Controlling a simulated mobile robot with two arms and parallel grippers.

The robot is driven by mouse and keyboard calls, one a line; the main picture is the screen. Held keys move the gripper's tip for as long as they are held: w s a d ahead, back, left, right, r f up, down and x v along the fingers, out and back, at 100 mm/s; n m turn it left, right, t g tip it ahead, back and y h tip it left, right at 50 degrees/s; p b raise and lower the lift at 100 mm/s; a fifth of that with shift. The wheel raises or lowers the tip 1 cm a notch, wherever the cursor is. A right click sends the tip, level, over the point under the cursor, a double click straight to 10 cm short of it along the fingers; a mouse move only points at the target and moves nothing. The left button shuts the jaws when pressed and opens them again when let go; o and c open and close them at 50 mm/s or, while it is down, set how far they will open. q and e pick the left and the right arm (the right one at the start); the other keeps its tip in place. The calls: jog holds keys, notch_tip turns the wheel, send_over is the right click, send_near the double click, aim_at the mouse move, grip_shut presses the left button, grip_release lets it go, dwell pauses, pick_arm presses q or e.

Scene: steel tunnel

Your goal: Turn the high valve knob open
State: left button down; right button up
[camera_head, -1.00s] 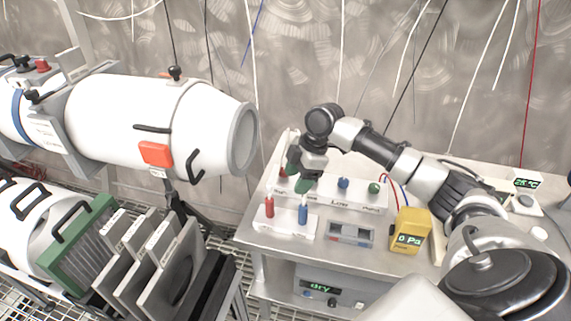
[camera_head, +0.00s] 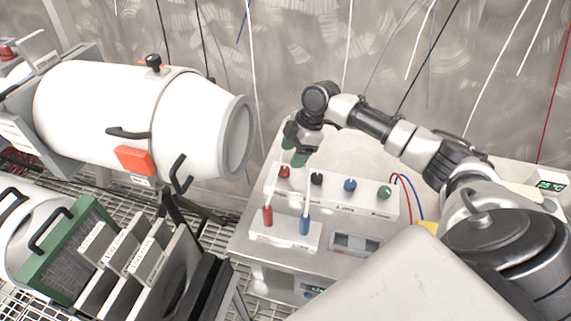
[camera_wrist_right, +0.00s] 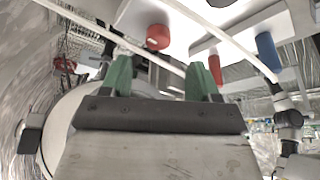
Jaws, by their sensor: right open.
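A white valve panel (camera_head: 335,204) stands on the grey cart, with a row of red (camera_head: 284,172), black (camera_head: 317,179), blue (camera_head: 350,185) and green knobs (camera_head: 384,192). "Low" is printed near the middle; I cannot read a "High" label. My right gripper (camera_head: 294,150), with green fingertips, is open and empty, just above and behind the red knob. In the right wrist view the gripper (camera_wrist_right: 160,75) has its fingers apart, with the red knob (camera_wrist_right: 158,38) showing beyond the gap between them. No contact is visible. My left gripper is out of view.
A small white block with a red (camera_head: 267,216) and a blue connector (camera_head: 305,225) stands in front of the panel, with white tubes rising past the knobs. A large white cylinder (camera_head: 140,115) is at left. Filter plates (camera_head: 130,255) stand below it.

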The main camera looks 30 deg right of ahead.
aim_at(284, 169)
jog(key=x, duration=0.4)
jog(key=shift+w+f, duration=0.2)
jog(key=shift+f, duration=0.15)
jog(key=shift+a+f, duration=0.2)
jog(key=shift+f, duration=0.3)
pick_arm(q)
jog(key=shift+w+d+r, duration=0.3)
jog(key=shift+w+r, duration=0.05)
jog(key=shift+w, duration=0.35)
pick_arm(e)
jog(key=shift+f, duration=0.1)
jog(key=c, duration=0.9)
pick_arm(q)
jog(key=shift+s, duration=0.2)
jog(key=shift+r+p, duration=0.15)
jog(key=shift+p, duration=0.25)
